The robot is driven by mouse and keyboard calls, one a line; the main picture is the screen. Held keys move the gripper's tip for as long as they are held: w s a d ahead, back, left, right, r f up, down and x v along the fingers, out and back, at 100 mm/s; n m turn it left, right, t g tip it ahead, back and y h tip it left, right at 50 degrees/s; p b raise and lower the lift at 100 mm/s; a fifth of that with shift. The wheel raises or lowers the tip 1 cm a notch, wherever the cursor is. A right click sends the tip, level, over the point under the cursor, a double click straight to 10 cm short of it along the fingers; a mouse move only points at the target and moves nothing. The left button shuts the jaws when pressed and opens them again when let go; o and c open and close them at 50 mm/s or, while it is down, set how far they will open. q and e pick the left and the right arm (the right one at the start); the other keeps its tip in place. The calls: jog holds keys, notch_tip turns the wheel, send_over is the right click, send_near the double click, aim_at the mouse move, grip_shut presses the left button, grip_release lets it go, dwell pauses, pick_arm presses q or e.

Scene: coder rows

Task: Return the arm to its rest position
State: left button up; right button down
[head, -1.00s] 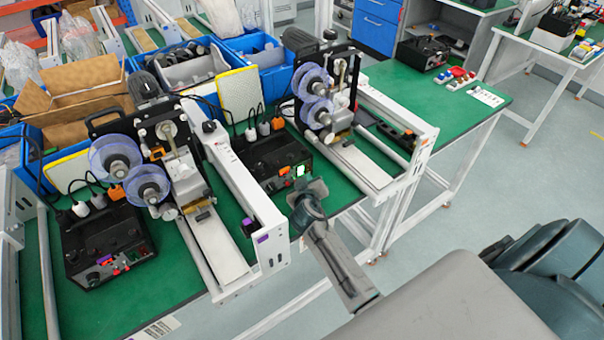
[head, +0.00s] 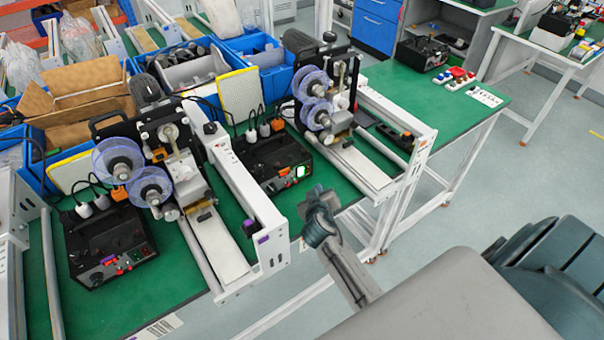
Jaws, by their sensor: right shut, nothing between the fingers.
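My right gripper (head: 319,203) shows in the middle of the head view, at the end of a grey arm link that rises from the lower right. It is shut and holds nothing. It is in front of the green table's front edge, between the two coder machines in the picture, and appears apart from them. Its fingertips are small and partly hard to make out. My left gripper is not in view.
A coder machine (head: 165,165) stands on the left of the green table (head: 190,258), another (head: 325,95) to the right. Black control boxes (head: 110,245) and (head: 272,160) sit beside them. Blue bins (head: 262,60) stand behind. Open floor (head: 450,225) lies to the right.

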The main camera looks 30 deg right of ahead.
dwell(0.5)
jog(key=s+a+r+g+y, duration=0.1)
jog(key=s+a+g+y, duration=0.15)
jog(key=s, duration=0.75)
jog(key=s+a+r+n+g+y, duration=0.1)
jog(key=s+a+r+g+y, duration=0.15)
jog(key=s, duration=0.75)
jog(key=s+a+r+g+y, duration=0.1)
jog(key=s+a+g, duration=0.25)
jog(key=s, duration=0.65)
notch_tip(320, 180, down, 37)
jog(key=d+g+b, duration=0.1)
jog(key=d+b, duration=0.2)
jog(key=b, duration=0.2)
jog(key=s+f+g+b, duration=0.1)
jog(key=s+f+b, duration=0.2)
jog(key=s+f, duration=1.5)
notch_tip(320, 180, down, 3)
jog(key=shift+s+d+r+y, duration=0.1)
jog(key=shift+s+d+y, duration=0.2)
jog(key=shift+s+d, duration=0.1)
